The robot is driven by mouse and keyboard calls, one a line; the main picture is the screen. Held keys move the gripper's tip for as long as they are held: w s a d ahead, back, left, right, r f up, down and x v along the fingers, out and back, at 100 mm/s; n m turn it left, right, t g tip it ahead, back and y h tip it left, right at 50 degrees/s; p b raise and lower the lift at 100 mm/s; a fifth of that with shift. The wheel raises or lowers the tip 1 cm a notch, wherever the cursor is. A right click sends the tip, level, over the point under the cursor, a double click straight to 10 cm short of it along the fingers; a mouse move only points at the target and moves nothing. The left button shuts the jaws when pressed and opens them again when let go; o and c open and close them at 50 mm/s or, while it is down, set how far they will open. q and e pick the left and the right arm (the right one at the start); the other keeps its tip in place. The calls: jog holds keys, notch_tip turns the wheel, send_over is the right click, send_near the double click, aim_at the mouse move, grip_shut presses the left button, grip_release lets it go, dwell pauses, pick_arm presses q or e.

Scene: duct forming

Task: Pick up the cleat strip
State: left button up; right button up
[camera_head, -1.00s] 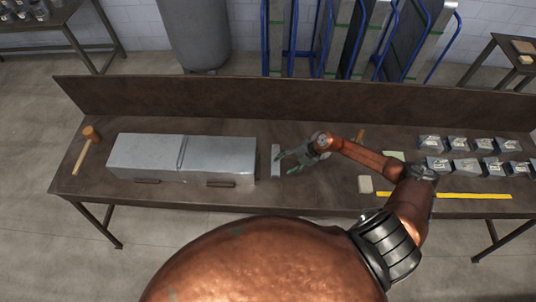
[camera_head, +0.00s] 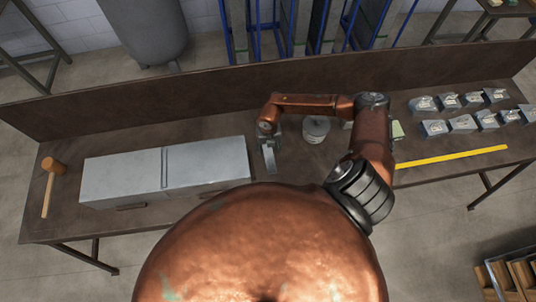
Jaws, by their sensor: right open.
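The cleat strip (camera_head: 270,162) is a short, narrow grey metal piece lying on the brown workbench, just right of the long grey metal duct (camera_head: 120,178). My right gripper (camera_head: 268,145) is at the far end of the strip, pointing down over it. Its jaws are open. The gripper hides the strip's far end, and I cannot tell whether the fingers touch it. A raised seam (camera_head: 165,167) crosses the duct near its middle. My left gripper is out of view.
A wooden mallet (camera_head: 52,168) lies at the bench's left end. A grey round container (camera_head: 316,127) stands right of my gripper. A yellow rule (camera_head: 452,156) and several grey metal pieces (camera_head: 462,123) lie to the right. A raised back panel (camera_head: 180,92) runs behind.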

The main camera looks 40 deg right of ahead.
aim_at(269, 155)
jog(key=f, duration=0.1)
jog(key=f+p, duration=0.1)
jog(key=shift+w+d+f, duration=0.15)
jog(key=shift+w+f, duration=0.15)
jog(key=shift+f, duration=0.05)
jog(key=shift+s+f, duration=0.2)
jog(key=shift+f, duration=0.85)
jog(key=c, duration=1.2)
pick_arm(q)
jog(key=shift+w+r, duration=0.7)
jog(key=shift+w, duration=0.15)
pick_arm(e)
jog(key=shift+w, duration=0.1)
jog(key=shift+c, duration=0.4)
